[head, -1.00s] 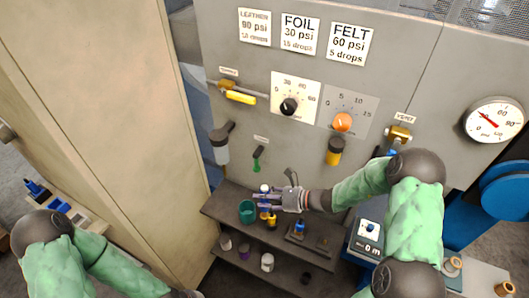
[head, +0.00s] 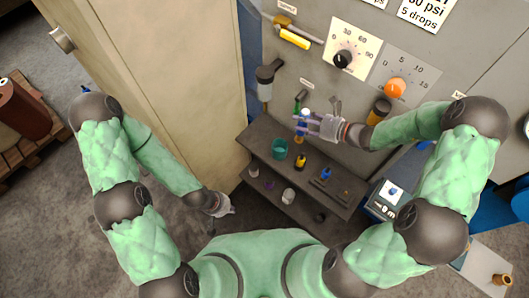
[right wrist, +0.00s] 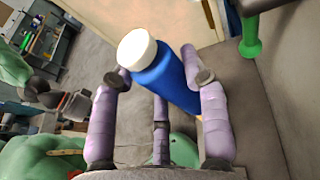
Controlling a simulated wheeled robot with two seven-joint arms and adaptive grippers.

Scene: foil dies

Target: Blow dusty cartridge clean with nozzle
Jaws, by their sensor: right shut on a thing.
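My right gripper (head: 308,125) is shut on a blue cartridge with a white cap (head: 304,114), held above the shelf close to the grey panel. In the right wrist view the cartridge (right wrist: 165,75) is tilted between the purple fingers; no dust can be made out. The green nozzle (head: 299,101) hangs on the panel just above and behind the cartridge. In the right wrist view the nozzle (right wrist: 250,35) is at the upper right, apart from the cartridge. My left gripper (head: 222,208) is empty and low, left of the shelf; its fingers are too small to read.
The dark shelf (head: 262,143) bears a teal cup (head: 279,149), a yellow-and-black item (head: 300,161) and a blue item (head: 326,174). The panel has a black knob (head: 343,60) and an orange knob (head: 395,89). A beige cabinet door (head: 165,75) stands at the left.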

